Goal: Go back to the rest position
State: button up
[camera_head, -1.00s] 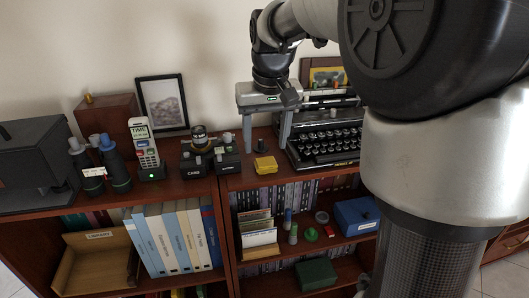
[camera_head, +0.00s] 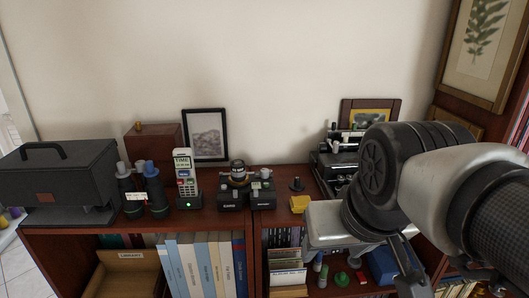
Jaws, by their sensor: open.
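My gripper (camera_head: 339,254) shows at the lower right, hanging below its pale hand (camera_head: 334,222) with its grey fingers apart. It is open, and nothing shows between the fingers. It appears in front of the right-hand bookcase and covers part of its top edge and upper shelf. My arm comes in from the right and hides much of the typewriter (camera_head: 331,165). A small yellow object (camera_head: 299,204) lies on the bookcase top just left of the hand, with a small dark knobbed object (camera_head: 296,186) behind it.
Left along the top stand a cordless phone (camera_head: 186,185), binoculars (camera_head: 153,190), a black camera-like device (camera_head: 234,196), a wooden box (camera_head: 156,140) and a dark case (camera_head: 62,172). Upright books (camera_head: 205,262) and a green object (camera_head: 341,279) are below.

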jog(key=shift+s+f, duration=0.4)
notch_tip(320, 180, up, 9)
jog(key=p, duration=0.8)
jog(key=shift+f, duration=0.2)
jog(key=shift+o, duration=0.6)
